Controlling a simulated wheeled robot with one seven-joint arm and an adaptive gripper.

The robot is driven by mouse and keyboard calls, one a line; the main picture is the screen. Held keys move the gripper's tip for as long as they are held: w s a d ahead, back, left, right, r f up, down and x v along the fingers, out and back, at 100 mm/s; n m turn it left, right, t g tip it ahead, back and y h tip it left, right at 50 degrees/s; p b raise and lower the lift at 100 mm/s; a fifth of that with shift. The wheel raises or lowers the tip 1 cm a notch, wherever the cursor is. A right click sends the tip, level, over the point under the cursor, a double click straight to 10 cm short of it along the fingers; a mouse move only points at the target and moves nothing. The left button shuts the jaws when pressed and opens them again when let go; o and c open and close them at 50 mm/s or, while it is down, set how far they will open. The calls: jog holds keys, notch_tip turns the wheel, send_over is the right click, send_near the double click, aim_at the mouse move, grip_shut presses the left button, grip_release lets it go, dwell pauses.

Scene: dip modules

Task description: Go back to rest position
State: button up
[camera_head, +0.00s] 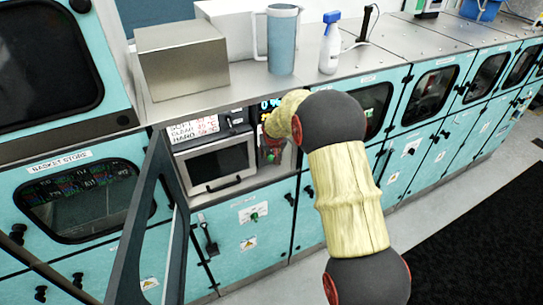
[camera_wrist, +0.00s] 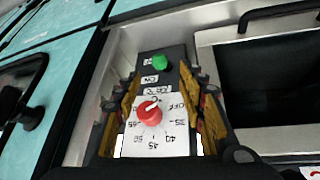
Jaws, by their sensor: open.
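My gripper (camera_wrist: 162,82) shows in the wrist view with its two yellow-lined fingers spread apart, one on each side of a control panel. Between the fingers is a red dial knob (camera_wrist: 149,113) on a white temperature scale (camera_wrist: 158,140). A green button (camera_wrist: 160,60) sits above the dial. Nothing is held between the fingers. In the head view my arm reaches into an open cabinet bay beside a small oven-like unit (camera_head: 218,163). The fingertips are mostly hidden there by my wrist. I cannot tell whether the fingers touch the panel.
A dark-framed door (camera_head: 135,235) stands open left of my arm. On the counter above are a metal box (camera_head: 182,62), a blue jug (camera_head: 283,42) and a spray bottle (camera_head: 330,45). Teal cabinets run to the right. Open floor (camera_head: 425,215) lies at lower right.

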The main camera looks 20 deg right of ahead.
jog(key=shift+v, duration=0.9)
jog(key=s+a+f+b, duration=0.2)
jog(key=s+a+b, duration=0.3)
jog(key=s+b, duration=0.4)
jog(key=s+a+f+n+y+b, duration=0.1)
jog(key=s+a+b, duration=0.4)
jog(key=s, duration=1.6)
jog(key=s+a+f+n+y+b, duration=0.1)
jog(key=s+a+f+b, duration=0.2)
jog(key=s+b, duration=1.1)
jog(key=s+a, duration=0.1)
jog(key=a, duration=0.1)
jog(key=shift+a+f, duration=0.4)
